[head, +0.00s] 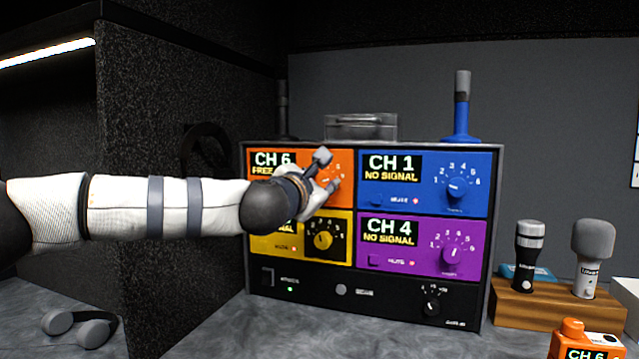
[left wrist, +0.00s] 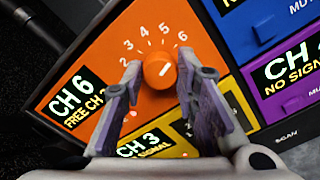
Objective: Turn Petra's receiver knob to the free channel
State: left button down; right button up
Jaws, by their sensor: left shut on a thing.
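The receiver rack holds an orange panel (head: 343,160) at its upper left, with a display that starts "CH 6 FREE". In the left wrist view the orange knob (left wrist: 160,71) has a white mark pointing up-right, toward the 6. My left gripper (head: 327,172) is shut on this knob, one finger on each side; it also shows in the left wrist view (left wrist: 161,82). In the head view the gripper hides most of the knob and part of the panel. An orange pack (head: 570,341) reading "CH 6" stands at the lower right, partly cut off. My right gripper is not in view.
Blue "CH 1" (head: 427,170) and purple "CH 4" (head: 395,252) panels read "NO SIGNAL". A yellow "CH 3" panel (left wrist: 153,147) lies below the orange one. Antennas top the rack. A wooden stand (head: 530,308) with microphones is right; headphones (head: 80,327) lie left.

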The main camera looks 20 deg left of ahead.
pick_arm(q)
jog(key=n, duration=0.2)
jog(key=n+b, duration=0.1)
jog(key=shift+w+f+n, duration=0.1)
jog(key=shift+f+n, duration=0.1)
jog(key=shift+n, duration=0.2)
jog(key=n, duration=0.2)
jog(key=shift+a+n+b, duration=0.1)
jog(key=shift+n+b, duration=0.3)
jog(key=n+b, duration=0.2)
jog(key=n, duration=0.3)
jog(key=shift+f, duration=0.15)
jog(key=n+b, duration=0.7)
jog(key=n, duration=0.2)
jog(key=shift+n+b, duration=0.35)
jog(key=shift+n, duration=0.05)
jog(key=shift+r+n+b, duration=0.2)
jog(key=shift+n+b, duration=0.6)
jog(key=shift+n, duration=0.2)
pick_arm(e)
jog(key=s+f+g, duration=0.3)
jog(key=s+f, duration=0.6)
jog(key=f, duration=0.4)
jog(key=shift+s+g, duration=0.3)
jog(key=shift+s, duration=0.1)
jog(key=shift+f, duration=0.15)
pick_arm(q)
jog(key=shift+r, duration=0.1)
